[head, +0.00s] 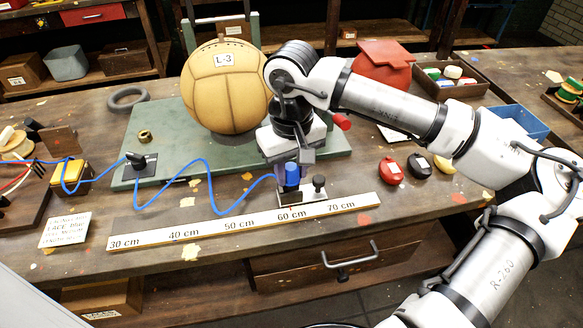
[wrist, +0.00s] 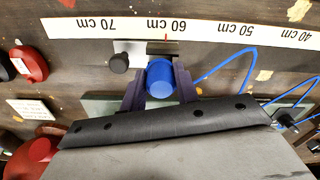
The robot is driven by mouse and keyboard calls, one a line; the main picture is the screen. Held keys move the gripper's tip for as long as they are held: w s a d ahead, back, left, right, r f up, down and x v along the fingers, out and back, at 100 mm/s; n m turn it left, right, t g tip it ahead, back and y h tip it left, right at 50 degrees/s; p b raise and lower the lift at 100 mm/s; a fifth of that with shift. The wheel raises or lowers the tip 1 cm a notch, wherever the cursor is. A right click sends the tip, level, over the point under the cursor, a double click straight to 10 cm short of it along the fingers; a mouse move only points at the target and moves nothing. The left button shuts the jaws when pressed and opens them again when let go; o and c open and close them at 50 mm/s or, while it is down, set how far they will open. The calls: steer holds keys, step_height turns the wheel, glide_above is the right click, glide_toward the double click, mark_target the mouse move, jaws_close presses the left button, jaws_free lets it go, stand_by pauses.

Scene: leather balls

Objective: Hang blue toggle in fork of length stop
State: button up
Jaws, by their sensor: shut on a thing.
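The blue toggle (head: 292,174) is a short blue cylinder on the end of a blue cord (head: 215,206). My gripper (head: 291,182) is shut on it, just behind the ruler near the 60 cm mark. In the wrist view the toggle (wrist: 160,78) sits between my two fingers. The length stop (head: 300,196) is a pale plate with a dark block and a black knob (head: 319,184). In the wrist view the dark block (wrist: 161,48) lies right by the toggle. I cannot tell whether the toggle touches the fork or rests in it.
The ruler (head: 150,238) runs along the table's front. A tan ball L-3 (head: 222,90) stands behind my gripper. Red and black discs (head: 391,171) lie to the right.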

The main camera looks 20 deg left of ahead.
mark_target(292, 167)
steer(key=shift+f+b, duration=0.95)
steer(key=shift+b, duration=0.15)
stand_by(0.4)
steer(key=o, duration=1)
steer(key=shift+r, duration=0.1)
step_height(292, 167, up, 14)
steer(key=shift+f+b, duration=0.15)
steer(key=shift+b, duration=0.4)
